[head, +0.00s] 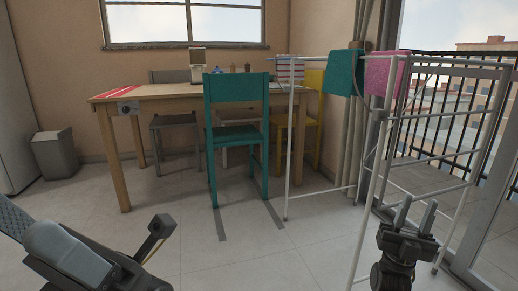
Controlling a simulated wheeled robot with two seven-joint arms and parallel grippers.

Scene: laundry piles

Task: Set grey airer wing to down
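The airer (288,150) stands at the right, with thin pale legs and rails. A grey framed section with crossbars (494,120) forms its right side; I cannot tell for certain whether this is the wing or a leg frame. My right gripper (415,213) is at the lower right, fingers pointing up and apart, with nothing seen between them. It appears in front of the airer's lower part, below the top rails; contact cannot be told. My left gripper (160,229) is at the lower left, far from the airer; its fingers are not clear.
A teal cloth (344,72), a pink cloth (380,75) and a striped cloth (290,69) hang on the airer. A wooden table (160,93) with a teal chair (236,100) stands behind left. A glass door and railing are at right. The middle floor is clear.

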